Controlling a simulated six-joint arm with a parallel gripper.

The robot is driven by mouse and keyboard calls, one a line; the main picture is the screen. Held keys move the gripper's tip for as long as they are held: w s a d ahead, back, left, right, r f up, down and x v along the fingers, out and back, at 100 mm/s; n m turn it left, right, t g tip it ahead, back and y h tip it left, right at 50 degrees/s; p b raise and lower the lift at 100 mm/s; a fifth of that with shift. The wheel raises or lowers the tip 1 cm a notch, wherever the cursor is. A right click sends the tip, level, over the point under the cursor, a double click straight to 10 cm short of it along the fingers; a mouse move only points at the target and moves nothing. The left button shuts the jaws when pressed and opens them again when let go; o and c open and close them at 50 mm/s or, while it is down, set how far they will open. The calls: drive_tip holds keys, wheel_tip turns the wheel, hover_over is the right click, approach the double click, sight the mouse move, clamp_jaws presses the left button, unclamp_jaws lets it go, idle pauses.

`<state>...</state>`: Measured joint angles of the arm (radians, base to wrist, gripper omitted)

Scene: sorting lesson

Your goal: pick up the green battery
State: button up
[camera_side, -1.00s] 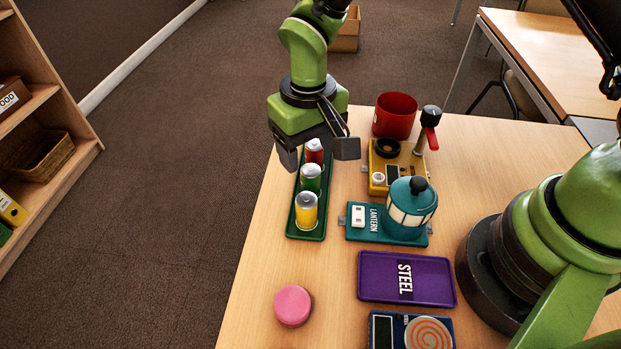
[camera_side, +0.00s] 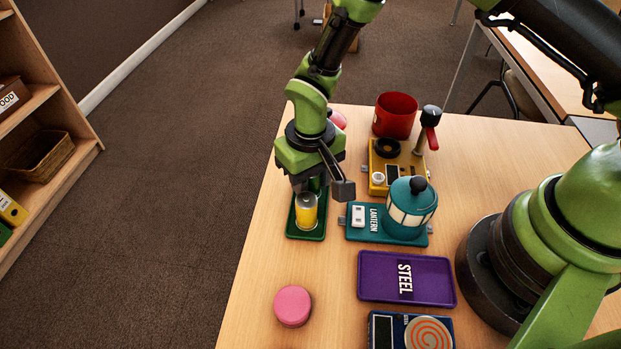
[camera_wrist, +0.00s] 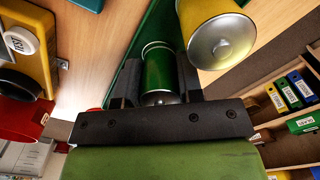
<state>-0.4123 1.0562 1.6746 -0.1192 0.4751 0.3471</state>
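The green battery (camera_wrist: 157,72) stands between the two fingers of my gripper (camera_wrist: 160,85) in the wrist view, its metal end toward the camera. In the side view my gripper (camera_side: 317,186) is low over the green tray (camera_side: 306,235) and mostly hides the battery. The fingers look open around it, with the right finger standing apart from it in the side view. The yellow battery (camera_side: 306,211) stands just in front, close to my gripper; it also shows in the wrist view (camera_wrist: 205,22). The red battery is hidden in the side view.
The teal lantern (camera_side: 410,207) on its base and a yellow device (camera_side: 405,160) stand right of the tray. A red cup (camera_side: 395,115) is behind. A purple STEEL tray (camera_side: 435,282) and pink disc (camera_side: 293,305) lie in front. Table around the pink disc is clear.

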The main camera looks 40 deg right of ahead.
drive_tip(key=shift+c, duration=1.4)
wheel_tip(320, 180, up, 10)
